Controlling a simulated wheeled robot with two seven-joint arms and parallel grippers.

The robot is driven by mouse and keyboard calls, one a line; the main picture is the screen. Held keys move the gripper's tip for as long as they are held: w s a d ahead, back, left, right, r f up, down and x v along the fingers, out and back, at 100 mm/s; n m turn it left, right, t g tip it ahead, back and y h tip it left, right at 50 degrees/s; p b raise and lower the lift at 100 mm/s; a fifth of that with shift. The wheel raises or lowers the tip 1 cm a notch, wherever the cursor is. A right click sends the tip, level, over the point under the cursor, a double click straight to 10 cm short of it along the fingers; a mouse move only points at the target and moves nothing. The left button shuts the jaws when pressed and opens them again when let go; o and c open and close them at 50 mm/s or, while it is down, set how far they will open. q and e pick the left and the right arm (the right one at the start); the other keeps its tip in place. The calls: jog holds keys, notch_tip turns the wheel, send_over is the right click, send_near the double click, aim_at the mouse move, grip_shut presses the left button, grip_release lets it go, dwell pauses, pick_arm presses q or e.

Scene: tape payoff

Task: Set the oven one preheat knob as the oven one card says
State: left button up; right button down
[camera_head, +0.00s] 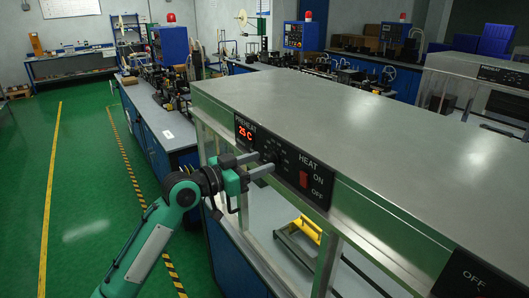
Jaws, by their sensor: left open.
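The oven (330,110) is a long grey metal housing with a black control panel (287,160) on its near side. The panel carries a red "25 C" display (245,132) under the word PREHEAT. The preheat knob (271,151) is dark and sits right of the display, ringed by small marks; its setting is too small to read. A red heat switch (303,179) sits by ON and OFF. My left gripper (256,164) is open, its two fingers pointing at the panel close to the knob; I cannot tell whether they touch it. No readable oven one card shows.
Below the housing are glass sides and a yellow part (306,229) inside. Another black panel marked OFF (477,280) is at bottom right. A workbench (160,115) with machines stands behind. The green floor (80,200) at left is clear.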

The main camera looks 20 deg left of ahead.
aim_at(271, 159)
pick_arm(q)
jog(key=shift+p+x, duration=0.35)
jog(key=shift+x, duration=0.9)
